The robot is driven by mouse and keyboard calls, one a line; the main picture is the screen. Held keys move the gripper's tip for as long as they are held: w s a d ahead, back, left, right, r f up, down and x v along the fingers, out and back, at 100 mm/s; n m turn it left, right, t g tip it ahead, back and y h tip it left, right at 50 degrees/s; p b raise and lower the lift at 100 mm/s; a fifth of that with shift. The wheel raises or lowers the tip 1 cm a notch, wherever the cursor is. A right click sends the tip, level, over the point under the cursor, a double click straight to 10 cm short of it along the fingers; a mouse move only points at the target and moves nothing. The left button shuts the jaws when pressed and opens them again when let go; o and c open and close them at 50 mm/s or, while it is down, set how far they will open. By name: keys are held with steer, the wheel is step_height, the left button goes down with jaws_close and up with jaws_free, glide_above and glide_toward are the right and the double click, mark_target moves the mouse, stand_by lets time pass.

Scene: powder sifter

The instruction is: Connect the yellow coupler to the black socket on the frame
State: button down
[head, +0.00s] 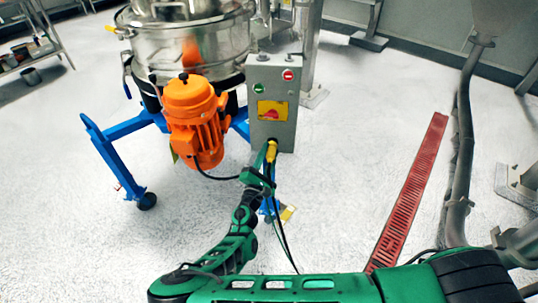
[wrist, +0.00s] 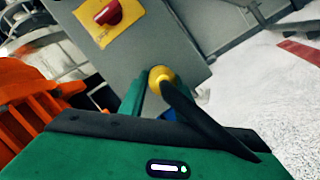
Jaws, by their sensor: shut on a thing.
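The yellow coupler (head: 271,152) is at the lower front edge of the grey control box (head: 274,80) on the sifter frame. My gripper (head: 266,164) is shut on it from below and in front. In the wrist view the coupler's round yellow end (wrist: 160,77) shows between the fingertips (wrist: 152,92), close against the grey box's lower edge. A thick black strip runs from it to the lower right; it looks like its cable. The black socket is not clearly visible, hidden behind the coupler and gripper. I cannot tell whether the coupler is seated.
An orange motor (head: 195,115) stands just left of the gripper, with a blue wheeled frame (head: 130,178) around it. A black cable (head: 215,177) loops from the motor. A red floor grate (head: 408,195) and grey pipes lie right. The floor between is clear.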

steer(key=shift+w, duration=0.25)
steer(key=c, duration=1.3)
jaws_free()
steer(key=shift+o, duration=0.2)
steer(key=shift+s, duration=0.1)
steer(key=v, duration=1)
steer(key=shift+s, duration=0.3)
